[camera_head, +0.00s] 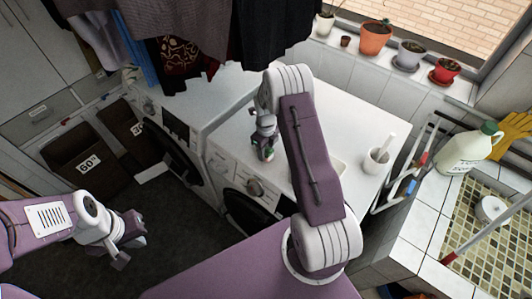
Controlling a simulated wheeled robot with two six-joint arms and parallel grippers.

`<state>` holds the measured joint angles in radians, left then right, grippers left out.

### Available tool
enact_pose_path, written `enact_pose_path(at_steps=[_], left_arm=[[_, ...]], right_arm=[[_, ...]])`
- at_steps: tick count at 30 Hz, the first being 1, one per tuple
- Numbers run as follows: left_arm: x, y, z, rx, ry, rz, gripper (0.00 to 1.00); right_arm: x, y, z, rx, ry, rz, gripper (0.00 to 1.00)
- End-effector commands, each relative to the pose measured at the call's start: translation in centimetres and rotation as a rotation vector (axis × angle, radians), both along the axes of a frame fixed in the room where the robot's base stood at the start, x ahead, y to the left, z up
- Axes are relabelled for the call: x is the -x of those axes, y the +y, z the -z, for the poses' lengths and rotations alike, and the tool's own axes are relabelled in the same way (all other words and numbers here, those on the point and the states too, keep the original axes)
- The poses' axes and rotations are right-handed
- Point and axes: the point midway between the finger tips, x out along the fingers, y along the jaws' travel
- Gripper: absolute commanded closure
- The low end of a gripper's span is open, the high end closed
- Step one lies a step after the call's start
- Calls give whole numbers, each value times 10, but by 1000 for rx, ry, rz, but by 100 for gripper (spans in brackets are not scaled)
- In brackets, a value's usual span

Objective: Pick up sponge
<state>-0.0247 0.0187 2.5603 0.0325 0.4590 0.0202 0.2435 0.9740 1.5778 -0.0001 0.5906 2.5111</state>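I cannot make out a sponge for certain in the head view. My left gripper (128,243) hangs at the lower left above the dark floor, with its two fingers apart and nothing seen between them. My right gripper (266,150) points down over the top of the front washing machine, near its front edge. A small greenish patch shows at its fingertips; I cannot tell what it is or whether the fingers are open. My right arm hides part of the machine top behind it.
A white cup (376,161) stands on the front washing machine (345,115). At the right are a white jug (466,151), yellow gloves (512,130) and a tiled sink (470,243) with a white round object (490,208). Clothes (190,30) hang above; baskets (85,160) stand left.

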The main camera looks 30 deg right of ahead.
Motion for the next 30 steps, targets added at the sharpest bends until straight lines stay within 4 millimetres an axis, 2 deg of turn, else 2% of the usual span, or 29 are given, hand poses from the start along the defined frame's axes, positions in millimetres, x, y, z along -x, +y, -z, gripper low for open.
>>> enact_pose_path(at_steps=[11,14,17,30], left_arm=[[0,0,4,0,0,0,100],[0,0,10,0,0,0,100],[0,0,20,0,0,0,100],[0,0,51,0,0,0,100]], right_arm=[[0,0,-2,0,-2,0,97],[-1,0,-12,1,-5,0,97],[-2,-1,-31,2,-8,0,97],[75,55,-93,0,-4,-3,97]])
